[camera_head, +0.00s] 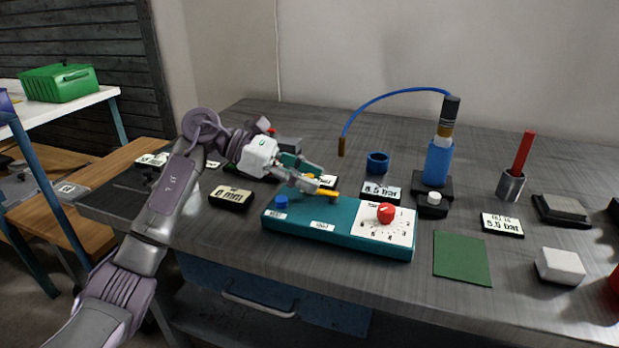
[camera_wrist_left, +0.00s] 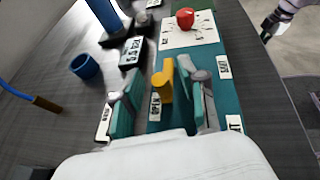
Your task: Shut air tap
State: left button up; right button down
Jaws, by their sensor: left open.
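A teal box (camera_head: 340,228) lies on the grey bench, with a yellow lever (camera_head: 326,193) at its back edge, a blue button (camera_head: 281,201) at its left end and a red knob (camera_head: 385,213) on a white dial plate (camera_head: 402,230). My left gripper (camera_head: 312,184) is open at the lever. In the left wrist view the yellow lever (camera_wrist_left: 163,80) stands between its two teal fingers (camera_wrist_left: 165,96), nearer the right one; I cannot tell if either touches it.
Behind the box are a blue ring (camera_head: 377,163), a display reading 5.5 bar (camera_head: 381,194) and a blue cylinder (camera_head: 438,163) with a hose. A green mat (camera_head: 462,258) and a white block (camera_head: 560,266) lie to the right. A black display (camera_head: 231,197) stands left.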

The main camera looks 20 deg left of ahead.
pick_arm(q)
jog(key=shift+d+f, duration=0.1)
jog(key=shift+d, duration=0.15)
grip_shut()
